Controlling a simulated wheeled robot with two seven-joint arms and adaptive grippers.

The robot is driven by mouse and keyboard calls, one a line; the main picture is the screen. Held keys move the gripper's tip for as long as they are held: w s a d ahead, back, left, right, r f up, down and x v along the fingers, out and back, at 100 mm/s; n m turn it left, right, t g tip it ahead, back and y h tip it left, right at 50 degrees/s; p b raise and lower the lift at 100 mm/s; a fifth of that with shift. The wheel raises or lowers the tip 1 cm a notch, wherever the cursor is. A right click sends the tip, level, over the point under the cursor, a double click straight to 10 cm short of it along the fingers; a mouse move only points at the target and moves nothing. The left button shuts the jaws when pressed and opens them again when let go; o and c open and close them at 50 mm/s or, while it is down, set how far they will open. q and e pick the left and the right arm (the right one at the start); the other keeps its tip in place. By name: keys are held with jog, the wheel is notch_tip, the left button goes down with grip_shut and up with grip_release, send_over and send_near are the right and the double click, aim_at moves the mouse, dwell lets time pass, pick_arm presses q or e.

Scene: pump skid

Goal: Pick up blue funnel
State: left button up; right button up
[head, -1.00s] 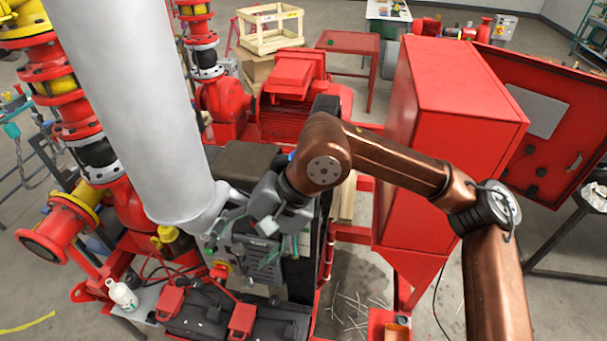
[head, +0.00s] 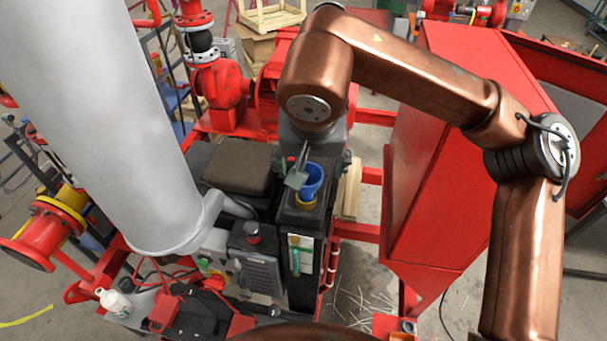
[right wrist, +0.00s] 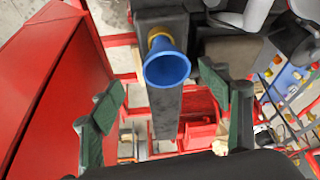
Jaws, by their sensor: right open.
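The blue funnel (head: 314,180) stands upright in a yellow collar (head: 305,203) on top of a narrow black box beside the engine. In the right wrist view the funnel (right wrist: 167,68) shows its wide open mouth, with the yellow collar (right wrist: 159,36) behind it. My right gripper (head: 320,172) is open and empty at the funnel, pointing down. In the right wrist view its two green-padded fingers (right wrist: 170,108) are spread wide. The funnel appears ahead of the gap between them, and I see no contact. My left gripper is not in view.
A large pale grey pipe (head: 120,120) rises left of the funnel. A red cabinet (head: 440,180) stands close on the right. A dark control box (head: 254,262) and a white bottle (head: 115,303) are in front and to the left. A dark seat-like block (head: 240,167) lies left of the funnel.

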aim_at(308, 180)
jog(key=shift+w+d+f, duration=0.2)
jog(key=shift+w+f, duration=0.25)
jog(key=shift+w, duration=0.25)
jog(key=shift+w+a+f+p, duration=0.2)
jog(key=shift+f+p, duration=0.2)
jog(key=shift+f, duration=0.25)
jog(key=shift+w+a+f+p, duration=0.2)
jog(key=shift+f+p, duration=0.2)
jog(key=shift+f, duration=0.2)
jog(key=shift+w+a+f+p, duration=0.2)
jog(key=shift+w+f+p, duration=0.45)
jog(key=shift+f, duration=0.45)
jog(key=shift+w+d+f, duration=0.1)
jog(key=shift+w+f, duration=0.15)
jog(key=shift+f, duration=0.3)
jog(key=c, duration=1.4)
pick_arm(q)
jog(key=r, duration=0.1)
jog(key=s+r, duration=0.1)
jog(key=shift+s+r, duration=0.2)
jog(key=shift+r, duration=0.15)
